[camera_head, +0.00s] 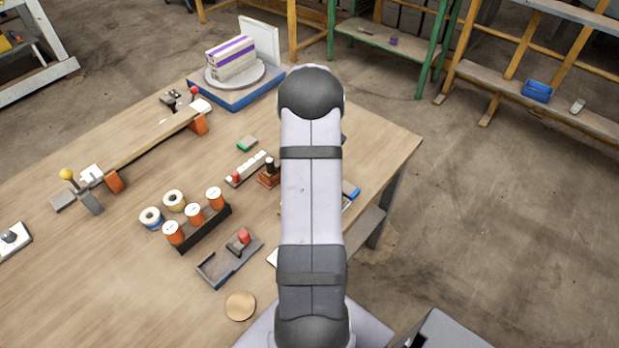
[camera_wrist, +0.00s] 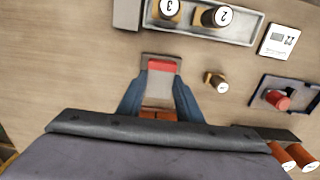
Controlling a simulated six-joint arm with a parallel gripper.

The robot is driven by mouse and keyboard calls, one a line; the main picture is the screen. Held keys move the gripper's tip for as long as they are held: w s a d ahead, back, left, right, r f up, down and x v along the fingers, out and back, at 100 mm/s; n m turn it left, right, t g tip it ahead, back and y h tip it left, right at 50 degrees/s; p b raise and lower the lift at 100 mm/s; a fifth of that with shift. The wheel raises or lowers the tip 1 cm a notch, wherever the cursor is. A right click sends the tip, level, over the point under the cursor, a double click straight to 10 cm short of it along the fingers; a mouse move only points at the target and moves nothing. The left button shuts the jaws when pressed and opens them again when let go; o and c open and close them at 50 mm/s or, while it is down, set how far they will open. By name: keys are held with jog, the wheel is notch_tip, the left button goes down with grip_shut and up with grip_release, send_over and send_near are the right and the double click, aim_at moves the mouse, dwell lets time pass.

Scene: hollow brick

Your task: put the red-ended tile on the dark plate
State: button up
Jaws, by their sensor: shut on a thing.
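In the wrist view my gripper (camera_wrist: 159,100) has a dark blue finger on each side of a pale grey tile (camera_wrist: 158,88). It is shut on this tile, whose far end is red. A grey-brown flat piece (camera_wrist: 146,58) shows around the red end; it may be the dark plate under the tile. I cannot tell whether the tile touches it or hangs above it. An orange-brown thing shows below the tile, partly hidden by my gripper. In the head view my arm hides the gripper, the tile and the plate.
A grey tray (camera_wrist: 244,33) holds numbered cylinders. A small cylinder (camera_wrist: 216,81) stands right of my gripper, before a dark tray (camera_wrist: 256,92) with a red cylinder. A round wooden disc (camera_head: 240,306) lies nearby.

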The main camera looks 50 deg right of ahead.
jog(key=shift+f+p, duration=0.3)
jog(key=shift+f, duration=1.1)
jog(key=shift+f, duration=0.2)
jog(key=o, duration=1.1)
jog(key=shift+c, duration=0.2)
jog(key=shift+r, duration=0.1)
notch_tip(320, 180, up, 12)
jog(key=b, duration=0.3)
jog(key=shift+r, duration=0.15)
